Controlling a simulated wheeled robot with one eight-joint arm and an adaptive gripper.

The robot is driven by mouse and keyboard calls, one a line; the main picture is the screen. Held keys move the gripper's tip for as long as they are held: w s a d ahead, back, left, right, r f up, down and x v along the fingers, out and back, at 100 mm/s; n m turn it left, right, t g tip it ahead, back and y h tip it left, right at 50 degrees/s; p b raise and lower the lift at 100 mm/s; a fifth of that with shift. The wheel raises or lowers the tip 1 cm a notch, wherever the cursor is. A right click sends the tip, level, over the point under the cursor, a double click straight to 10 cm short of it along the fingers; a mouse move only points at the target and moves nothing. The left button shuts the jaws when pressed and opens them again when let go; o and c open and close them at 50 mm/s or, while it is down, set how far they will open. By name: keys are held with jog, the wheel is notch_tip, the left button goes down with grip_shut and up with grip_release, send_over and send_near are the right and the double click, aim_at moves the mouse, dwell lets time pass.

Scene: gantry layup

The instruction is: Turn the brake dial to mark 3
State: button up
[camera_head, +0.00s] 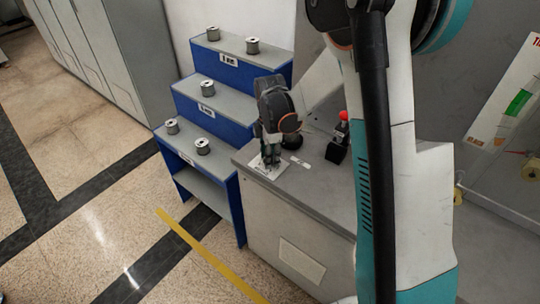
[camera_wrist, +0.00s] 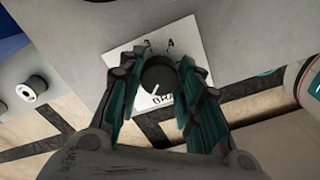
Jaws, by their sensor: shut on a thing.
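The brake dial (camera_wrist: 157,76) is a round black knob with a white pointer line, on a white plate (camera_wrist: 116,50) with black markings. In the wrist view the plate shows an "A", a partly hidden figure beside it and part of the word "BRA". The pointer line aims toward the lower left of the picture, near the lettering. My gripper (camera_wrist: 155,92) has its two green-padded fingers on either side of the dial, shut on it. In the head view my gripper (camera_head: 271,166) is over the white plate (camera_head: 258,168) on the grey cabinet top, and the dial is hidden there.
A red-topped black device (camera_head: 338,138) and a small white label (camera_head: 300,163) are on the cabinet top (camera_head: 310,183), right of my gripper. A blue stepped rack (camera_head: 215,112) with several metal spools stands to the left. Tiled floor with a yellow line (camera_head: 205,254) lies in front.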

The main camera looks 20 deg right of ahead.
jog(key=m, duration=0.3)
jog(key=shift+m, duration=0.3)
jog(key=m, duration=0.3)
jog(key=shift+m, duration=0.4)
jog(key=m, duration=0.6)
jog(key=shift+b, duration=0.35)
jog(key=m, duration=0.6)
jog(key=shift+s+a+m, duration=0.1)
jog(key=shift+m, duration=0.2)
jog(key=m, duration=0.6)
jog(key=shift+a, duration=0.1)
jog(key=o, duration=1.1)
jog(key=shift+c, duration=0.2)
